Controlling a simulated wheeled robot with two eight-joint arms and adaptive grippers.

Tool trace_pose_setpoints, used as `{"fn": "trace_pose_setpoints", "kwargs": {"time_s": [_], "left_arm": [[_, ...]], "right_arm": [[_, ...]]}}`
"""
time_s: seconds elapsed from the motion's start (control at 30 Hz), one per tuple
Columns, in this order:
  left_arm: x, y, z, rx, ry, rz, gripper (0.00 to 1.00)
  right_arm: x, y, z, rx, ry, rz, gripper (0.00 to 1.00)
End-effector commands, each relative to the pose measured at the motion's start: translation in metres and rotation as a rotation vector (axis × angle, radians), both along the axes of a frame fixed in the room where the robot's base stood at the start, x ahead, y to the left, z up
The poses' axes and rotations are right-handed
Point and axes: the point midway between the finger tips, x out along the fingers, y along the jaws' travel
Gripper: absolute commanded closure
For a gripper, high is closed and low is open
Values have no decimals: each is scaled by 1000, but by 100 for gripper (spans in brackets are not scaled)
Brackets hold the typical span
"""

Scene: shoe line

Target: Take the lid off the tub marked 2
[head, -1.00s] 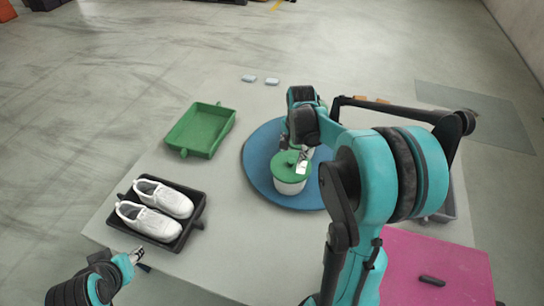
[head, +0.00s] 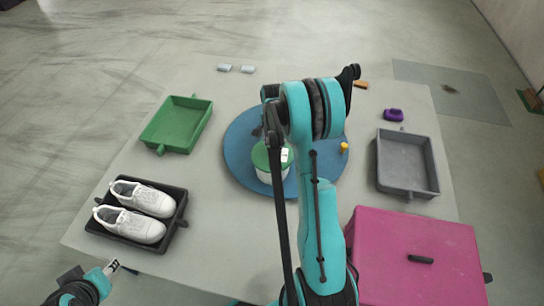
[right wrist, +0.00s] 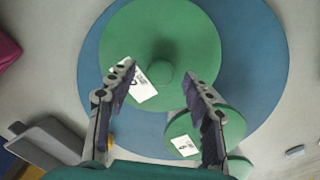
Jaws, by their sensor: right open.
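A white tub (head: 270,176) with a green lid (head: 261,156) stands on the near part of a blue disc, partly behind my right arm. In the right wrist view its round lid (right wrist: 185,35) has a central knob (right wrist: 162,73) and a white label, whose mark is partly covered by a finger. My right gripper (right wrist: 158,72) is open over this lid, its fingers apart on both sides of the knob. A smaller green lid (right wrist: 213,122) with a label I cannot read surely and another green lid (right wrist: 240,167) lie beyond. My left gripper (head: 113,267) is near the table's front left.
The blue disc (head: 237,150) also holds a yellow peg (head: 344,147). Around it are a green tray (head: 172,143), a black tray (head: 120,239) with white shoes, a grey tray (head: 408,190), a magenta box (head: 400,232) and a purple item (head: 393,115).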

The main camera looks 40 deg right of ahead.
Motion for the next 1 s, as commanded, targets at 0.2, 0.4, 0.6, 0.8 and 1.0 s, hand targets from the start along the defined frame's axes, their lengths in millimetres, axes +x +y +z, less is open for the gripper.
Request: {"fn": "trace_pose_setpoints", "kwargs": {"time_s": [0.2,0.4,0.6,0.8,1.0], "left_arm": [[0,0,-2,0,0,0,60],[0,0,-2,0,0,0,60],[0,0,-2,0,0,0,60],[0,0,-2,0,0,0,60],[0,0,7,0,0,0,60]], "right_arm": [[0,0,-7,0,0,0,49],[0,0,-7,0,0,1,86],[0,0,-7,0,0,1,100],[0,0,-5,0,0,1,100],[0,0,12,0,0,1,100]]}}
